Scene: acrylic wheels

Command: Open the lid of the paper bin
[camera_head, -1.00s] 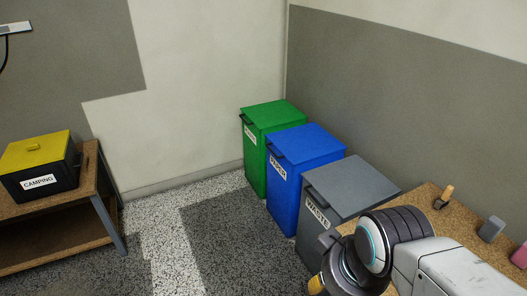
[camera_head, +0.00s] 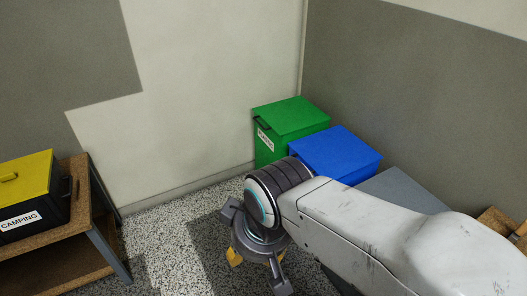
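The paper bin (camera_head: 338,152) is the blue bin in the middle of a row of three. Its flat lid is closed. Its front, label and handle are hidden behind my arm in the current head view. My gripper (camera_head: 254,260) hangs in front of the bins, left of and nearer than the blue bin. Its yellow-tipped fingers point down and are spread apart, with nothing seen between them. The gap between my gripper and the blue bin is hard to judge.
A green bin (camera_head: 290,117) stands behind the blue one. A grey bin (camera_head: 402,189) stands nearer, partly behind my arm. At left, a black box with a yellow lid, labelled CAMPING (camera_head: 20,222), sits on a wooden table (camera_head: 75,225). Speckled floor between is clear.

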